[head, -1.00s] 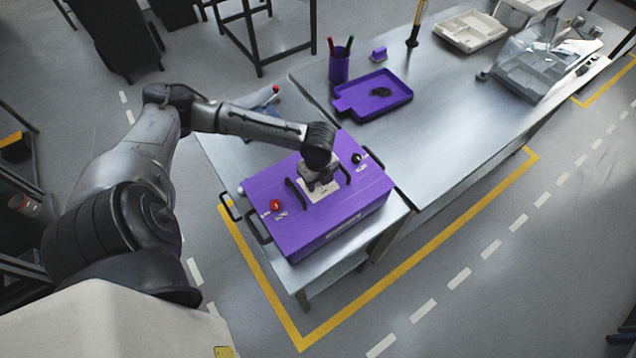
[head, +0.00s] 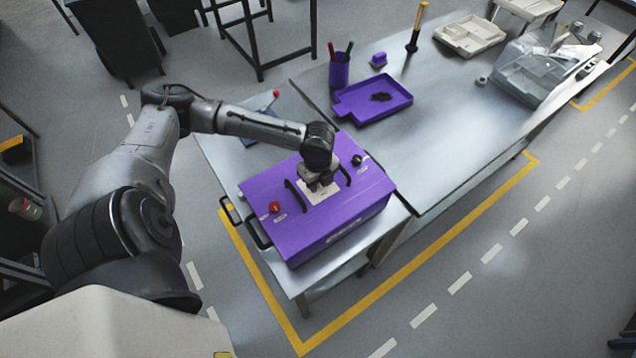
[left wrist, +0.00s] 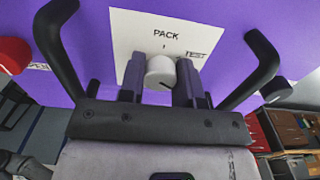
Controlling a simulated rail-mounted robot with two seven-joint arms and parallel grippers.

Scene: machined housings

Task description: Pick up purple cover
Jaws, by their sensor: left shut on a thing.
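The purple cover (head: 335,220) is a large box-like housing on the near metal table in the head view. Its top carries black handles, a red button, a black knob and a white label plate. My left gripper (head: 319,184) points down at the middle of the top. In the left wrist view its two fingers (left wrist: 160,84) are shut on a pale round knob (left wrist: 160,68) in front of the plate marked "PACK" (left wrist: 130,28). Black handle bars stand on both sides of the fingers. The cover's underside is hidden. My right gripper is not in view.
The longer table (head: 460,130) adjoins on the right. It holds a purple tray (head: 350,108), a purple pen cup (head: 339,72), a small purple block (head: 379,59), a screwdriver (head: 415,35) and pale trays (head: 470,36). Its middle is clear.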

